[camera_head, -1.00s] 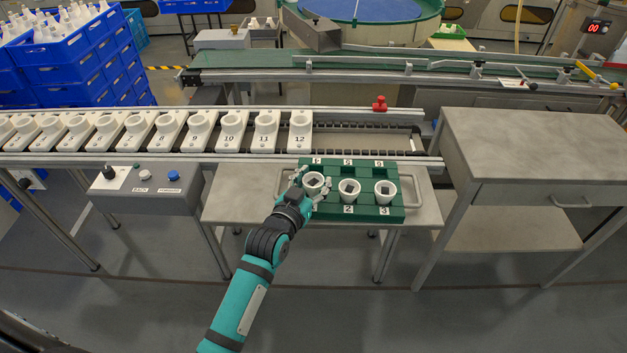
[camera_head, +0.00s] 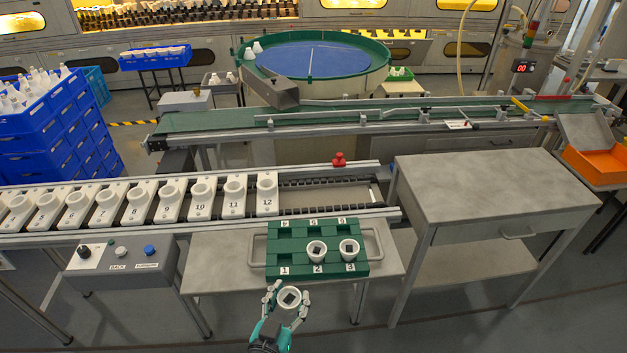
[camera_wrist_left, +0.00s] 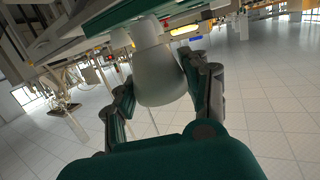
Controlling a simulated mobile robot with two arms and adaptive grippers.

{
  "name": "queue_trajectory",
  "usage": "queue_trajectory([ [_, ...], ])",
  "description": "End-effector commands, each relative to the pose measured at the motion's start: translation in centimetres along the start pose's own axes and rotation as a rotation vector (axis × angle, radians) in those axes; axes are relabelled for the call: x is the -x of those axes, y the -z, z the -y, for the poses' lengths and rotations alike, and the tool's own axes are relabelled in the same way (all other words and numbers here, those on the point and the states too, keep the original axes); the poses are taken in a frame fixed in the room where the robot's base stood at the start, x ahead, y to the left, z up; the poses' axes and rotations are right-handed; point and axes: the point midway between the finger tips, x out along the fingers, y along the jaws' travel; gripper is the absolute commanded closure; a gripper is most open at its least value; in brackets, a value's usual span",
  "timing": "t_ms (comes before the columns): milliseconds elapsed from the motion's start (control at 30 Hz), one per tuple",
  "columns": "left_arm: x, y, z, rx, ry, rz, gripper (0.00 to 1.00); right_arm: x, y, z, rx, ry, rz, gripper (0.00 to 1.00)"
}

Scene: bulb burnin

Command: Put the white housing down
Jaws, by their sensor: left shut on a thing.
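My left gripper (camera_head: 287,303) is shut on a white housing (camera_head: 289,297), held in front of the near edge of the green tray (camera_head: 262,263) and clear of it. The left wrist view shows the white housing (camera_wrist_left: 158,75) between the two fingers (camera_wrist_left: 160,95). Slot 1 and the back slots 4, 5 and 6 look empty. My right gripper is not in view.
The tray lies on a grey side table (camera_head: 215,270). A rail behind it carries a row of numbered white holders (camera_head: 200,205). A bare grey workbench (camera_head: 490,185) stands to the right. A control box (camera_head: 120,262) stands to the left.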

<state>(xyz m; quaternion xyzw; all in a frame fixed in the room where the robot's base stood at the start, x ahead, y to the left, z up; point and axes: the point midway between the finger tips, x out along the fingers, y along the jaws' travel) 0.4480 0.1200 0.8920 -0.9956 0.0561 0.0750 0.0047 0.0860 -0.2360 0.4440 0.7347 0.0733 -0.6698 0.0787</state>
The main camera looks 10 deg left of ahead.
Motion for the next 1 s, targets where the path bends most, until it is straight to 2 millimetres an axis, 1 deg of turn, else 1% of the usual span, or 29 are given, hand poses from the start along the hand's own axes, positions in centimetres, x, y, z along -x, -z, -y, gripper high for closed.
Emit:
queue_trajectory([
  [133,0.3,0.4,0.1,0.001,0.003,-0.002,0.77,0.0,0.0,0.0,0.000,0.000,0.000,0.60],
  [233,1.3,1.6,0.8,0.004,0.015,-0.003,0.77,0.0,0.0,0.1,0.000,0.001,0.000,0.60],
  [367,3.5,4.5,2.5,0.011,0.042,-0.003,0.77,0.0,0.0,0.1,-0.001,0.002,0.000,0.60],
  [400,4.3,5.6,3.0,0.012,0.052,-0.004,0.77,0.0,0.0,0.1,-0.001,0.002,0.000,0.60],
  [500,6.2,8.1,4.3,0.014,0.074,-0.003,0.77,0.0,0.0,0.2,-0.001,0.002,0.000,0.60],
  [600,7.8,10.1,5.3,0.016,0.093,-0.002,0.77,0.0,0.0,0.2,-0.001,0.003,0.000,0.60],
  [700,8.9,11.5,5.9,0.017,0.105,-0.001,0.77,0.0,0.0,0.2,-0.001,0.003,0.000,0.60],
  [800,9.4,12.1,6.2,0.019,0.111,-0.001,0.77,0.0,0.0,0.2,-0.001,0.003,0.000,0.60],
  [1000,9.5,12.3,6.2,0.018,0.112,-0.001,0.77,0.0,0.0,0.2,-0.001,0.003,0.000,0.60],
])
